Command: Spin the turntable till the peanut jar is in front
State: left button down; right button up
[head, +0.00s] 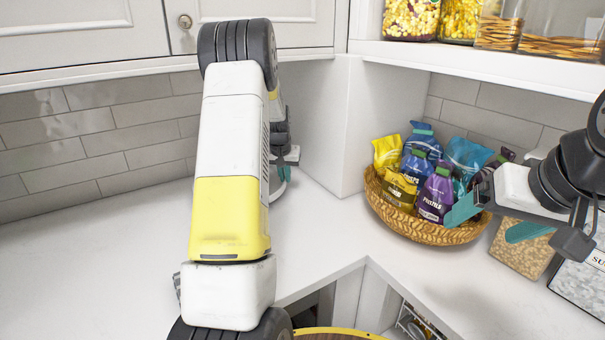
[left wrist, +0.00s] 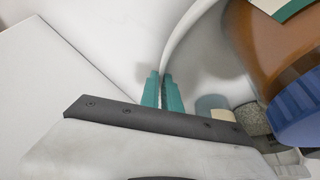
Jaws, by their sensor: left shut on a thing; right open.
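The turntable (left wrist: 205,55) shows in the left wrist view as a pale disc with a curved white rim; in the head view my left arm hides most of it. My left gripper (left wrist: 162,90) is shut on its rim. On the disc stand a large orange-brown thing (left wrist: 265,35), a blue round-topped thing (left wrist: 300,122), a light blue cylinder (left wrist: 212,104) and a speckled one (left wrist: 253,120). I cannot tell which, if any, is the peanut jar. My right gripper (head: 495,220) is open and empty, by the basket.
A wicker basket (head: 432,232) of coloured packets stands in the corner. A clear container of tan pieces (head: 522,258) and a labelled one (head: 580,285) stand right of it. A shelf (head: 480,60) with jars overhangs. The left counter (head: 90,260) is clear.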

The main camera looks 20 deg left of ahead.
pick_arm(q)
jog(key=shift+w, duration=0.2)
jog(key=shift+w+a+n+y, duration=0.25)
jog(key=shift+w+n, duration=0.35)
jog(key=shift+w, duration=0.1)
jog(key=shift+w+a+n+y, duration=0.25)
jog(key=shift+w+n, duration=0.35)
jog(key=shift+w, duration=0.1)
jog(key=shift+w+a+n+g+y, duration=0.15)
jog(key=shift+w+a+n+y, duration=0.1)
jog(key=shift+w+a+n, duration=0.45)
jog(key=shift+w+a+n+g+y, duration=0.15)
jog(key=shift+w+a+n+y, duration=0.1)
jog(key=shift+w+a+n, duration=0.4)
jog(key=shift+w+a+n+g+y, duration=0.3)
jog(key=shift+w+a+n+y, duration=0.1)
jog(key=shift+w+a+n, duration=1.3)
jog(key=shift+a+n, duration=0.2)
jog(key=shift+n, duration=0.05)
jog(key=c, duration=1.6)
grip_release()
jog(key=shift+r, duration=0.1)
